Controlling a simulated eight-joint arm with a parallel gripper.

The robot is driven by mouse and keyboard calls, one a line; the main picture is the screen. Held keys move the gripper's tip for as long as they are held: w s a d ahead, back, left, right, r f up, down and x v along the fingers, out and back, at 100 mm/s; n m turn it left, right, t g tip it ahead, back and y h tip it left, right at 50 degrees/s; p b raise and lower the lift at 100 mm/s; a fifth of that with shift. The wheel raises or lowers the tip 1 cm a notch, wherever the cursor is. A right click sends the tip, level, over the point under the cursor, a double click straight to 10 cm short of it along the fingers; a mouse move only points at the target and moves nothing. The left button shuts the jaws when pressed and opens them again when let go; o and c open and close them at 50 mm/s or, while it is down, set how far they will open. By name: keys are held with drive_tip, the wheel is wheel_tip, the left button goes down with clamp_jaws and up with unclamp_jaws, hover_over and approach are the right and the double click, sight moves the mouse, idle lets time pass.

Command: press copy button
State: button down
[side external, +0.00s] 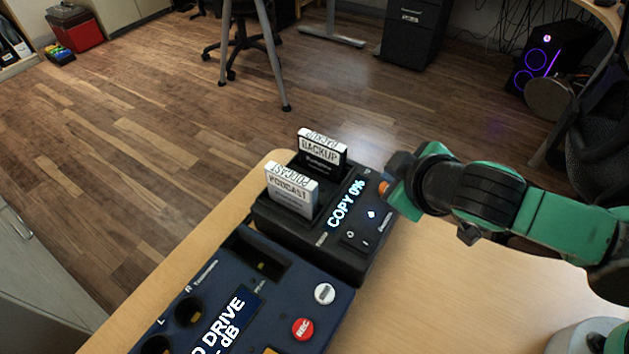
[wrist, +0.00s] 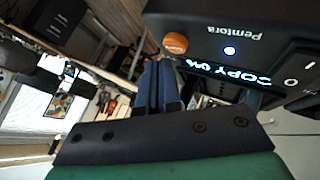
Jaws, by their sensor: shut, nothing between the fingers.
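The black copy dock (side external: 335,255) stands on the wooden table, its lit display (side external: 347,204) reading "COPY 0%". A round orange button (side external: 383,187) sits at the dock's far right end. In the wrist view the orange button (wrist: 175,43) is beside the display, seen upside down. Two upright cartridges, "PODCAST" (side external: 292,192) and "BACKUP" (side external: 321,150), stand in the dock's slots. My gripper (side external: 393,189) is shut and empty, its tips right by the button. In the wrist view the fingertips (wrist: 160,66) lie just below the button; I cannot tell whether they touch it.
A dark blue recorder (side external: 240,300) with a red REC button (side external: 302,328) and a white button (side external: 324,293) stands in front of the dock. Bare tabletop (side external: 450,290) lies to the right. The floor beyond the table holds a chair and cabinet.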

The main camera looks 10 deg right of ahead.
drive_tip(key=shift+r, duration=2.95)
drive_tip(key=s+d+m+g, duration=0.2)
drive_tip(key=d+m, duration=0.6)
drive_tip(key=d, duration=0.9)
drive_tip(key=shift+s, duration=0.3)
